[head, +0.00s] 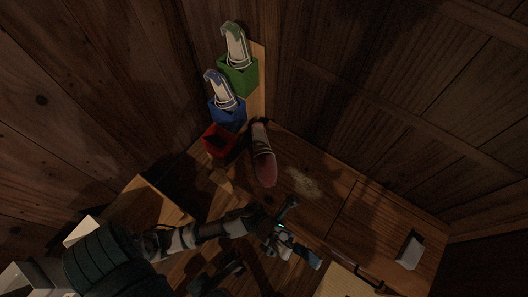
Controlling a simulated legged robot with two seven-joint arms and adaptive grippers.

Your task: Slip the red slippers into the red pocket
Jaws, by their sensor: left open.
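The red slippers (263,166) lie on the wooden surface just right of the red pocket, sole or toe end towards me. I cannot tell in the dim light whether one or both show. The red pocket (218,143) is the lowest of a column of pockets in the corner, and its dark opening looks empty. My left gripper (300,234) is open and empty, below and right of the slippers and apart from them. My right gripper is not in view.
Above the red pocket hang a blue pocket (228,112) and a green pocket (238,76), each holding pale slippers. A small white box (409,252) stands at the right. A straw-coloured mat (345,284) shows at the bottom. Wooden walls close in the corner.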

